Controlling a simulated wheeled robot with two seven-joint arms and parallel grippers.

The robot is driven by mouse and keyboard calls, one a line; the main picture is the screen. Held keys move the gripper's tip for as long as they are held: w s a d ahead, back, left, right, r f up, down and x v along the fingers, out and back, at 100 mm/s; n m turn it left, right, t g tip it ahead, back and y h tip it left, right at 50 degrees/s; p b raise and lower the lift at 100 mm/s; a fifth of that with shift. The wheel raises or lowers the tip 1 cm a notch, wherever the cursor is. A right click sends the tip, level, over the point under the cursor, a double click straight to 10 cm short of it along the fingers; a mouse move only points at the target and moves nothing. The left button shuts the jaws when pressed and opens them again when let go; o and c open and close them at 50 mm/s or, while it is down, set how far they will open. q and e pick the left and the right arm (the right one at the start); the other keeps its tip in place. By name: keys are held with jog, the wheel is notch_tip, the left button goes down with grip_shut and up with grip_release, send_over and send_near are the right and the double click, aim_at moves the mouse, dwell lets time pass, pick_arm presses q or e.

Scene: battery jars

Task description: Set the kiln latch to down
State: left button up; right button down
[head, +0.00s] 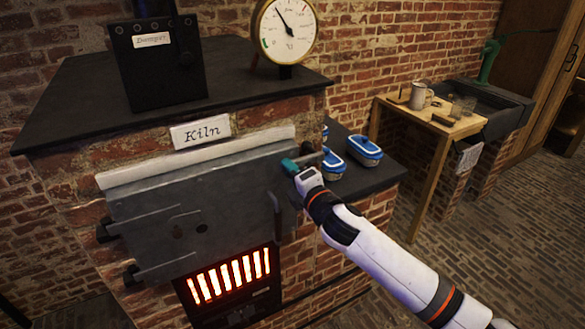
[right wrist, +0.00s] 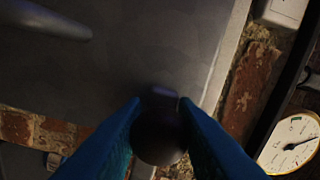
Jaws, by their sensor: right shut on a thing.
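The kiln's grey metal door (head: 150,215) is closed against the brick front, under a sign reading "Kiln". My right gripper (head: 291,166) is at the door's upper right edge, its teal fingers by the latch (head: 312,158), whose grey bar shows just beyond them. In the right wrist view my right gripper (right wrist: 158,105) is shut on the latch's dark round knob (right wrist: 160,140), with a finger on each side. The fingers and wrist hide part of the latch, and its exact angle is hard to tell. My left gripper is not in view.
A vertical door handle (head: 276,215) is below my right gripper. Glowing bars (head: 228,277) show under the door. Blue-and-white containers (head: 365,150) stand on the dark side ledge. A dial gauge (head: 287,32) stands on the kiln top. A wooden table (head: 440,121) is at right.

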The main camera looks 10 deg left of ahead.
jog(key=shift+f, duration=0.3)
jog(key=c, duration=1.1)
grip_release()
jog(key=shift+c, duration=0.2)
jog(key=shift+s+d, duration=0.1)
jog(key=b+v, duration=0.2)
jog(key=v, duration=0.9)
jog(key=shift+s+d, duration=0.2)
jog(key=shift+s, duration=0.1)
